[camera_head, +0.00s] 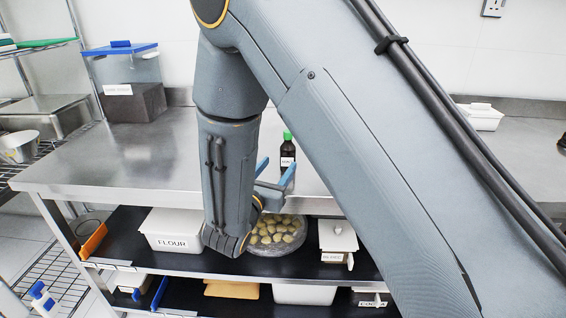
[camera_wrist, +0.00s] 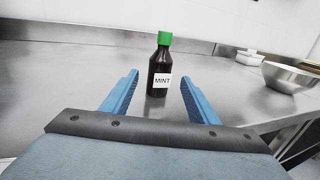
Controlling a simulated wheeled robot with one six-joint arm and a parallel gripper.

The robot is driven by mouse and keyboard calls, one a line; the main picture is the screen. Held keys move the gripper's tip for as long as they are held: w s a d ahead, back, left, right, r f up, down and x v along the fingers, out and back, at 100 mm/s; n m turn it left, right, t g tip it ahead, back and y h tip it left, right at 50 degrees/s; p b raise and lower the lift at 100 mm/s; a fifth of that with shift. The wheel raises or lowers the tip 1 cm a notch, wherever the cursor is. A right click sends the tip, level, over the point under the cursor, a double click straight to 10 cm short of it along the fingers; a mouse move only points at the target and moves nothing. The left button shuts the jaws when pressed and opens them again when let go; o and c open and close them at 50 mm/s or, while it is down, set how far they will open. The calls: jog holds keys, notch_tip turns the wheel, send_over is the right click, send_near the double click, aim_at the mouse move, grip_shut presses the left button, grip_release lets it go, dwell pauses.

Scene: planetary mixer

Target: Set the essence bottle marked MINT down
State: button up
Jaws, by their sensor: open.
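The essence bottle marked MINT (camera_wrist: 158,68) is dark with a green cap and a white label. It stands upright on the steel table (camera_wrist: 60,75), beyond and between my fingertips in the wrist view. My gripper (camera_wrist: 158,88) is open, with one blue finger on each side of the bottle's line and a gap to both. In the head view the bottle (camera_head: 287,152) stands on the tabletop just past the blue fingers of my gripper (camera_head: 277,170). My arm hides much of the table there.
A metal bowl (camera_wrist: 290,77) and a white container (camera_wrist: 249,57) are at the right in the wrist view. A dark box (camera_head: 133,102) stands at the table's back left. The lower shelf holds a FLOUR bin (camera_head: 172,230) and a round container (camera_head: 277,236). The tabletop left of my arm is clear.

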jog(key=shift+v, duration=1.7)
jog(key=s+d+f+m+g+h, duration=0.1)
jog(key=s+d+m+g+h, duration=0.2)
jog(key=d, duration=0.5)
jog(key=s+d+f+m+g, duration=0.1)
jog(key=s+d+m+g, duration=0.35)
jog(key=d, duration=0.35)
jog(key=s+d+f+m+g+h, duration=0.1)
jog(key=s+d+m+g+h, duration=0.1)
jog(key=d+m+g, duration=0.45)
jog(key=s+d+f+m+g+y, duration=0.1)
jog(key=s+f+m+g+y, duration=0.1)
jog(key=s+m+y, duration=0.9)
jog(key=s+m, duration=0.1)
jog(key=m, duration=0.6)
jog(key=shift+d+g, duration=0.25)
jog(key=shift+g, duration=0.05)
